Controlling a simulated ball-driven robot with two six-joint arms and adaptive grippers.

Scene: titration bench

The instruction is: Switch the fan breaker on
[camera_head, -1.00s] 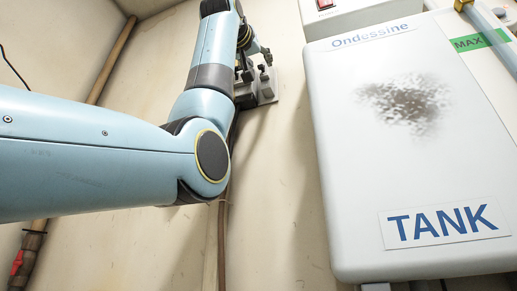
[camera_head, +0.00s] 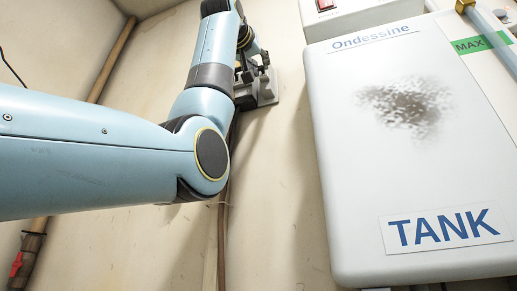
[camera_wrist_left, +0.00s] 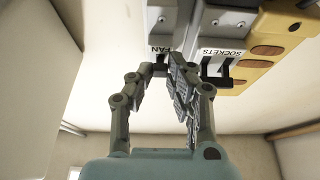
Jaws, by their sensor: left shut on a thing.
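The fan breaker (camera_wrist_left: 161,20) is a grey module with a FAN label, upside down in the left wrist view. My left gripper (camera_wrist_left: 160,70) is at the lower end of this breaker, its fingers closed on what looks like the fan breaker's lever. The fingers mostly hide the lever, so its exact position cannot be told. In the head view my left gripper (camera_head: 252,72) is at the grey breaker panel (camera_head: 268,92) on the wall, partly hidden by my own arm. My right gripper is not in view.
The sockets breaker (camera_wrist_left: 230,22), with its dark lever, is right beside the fan breaker. A yellow block (camera_wrist_left: 280,40) adjoins it. In the head view a large white tank (camera_head: 400,170) stands right of the panel, with bare wall between. A brown pipe (camera_head: 112,60) runs at left.

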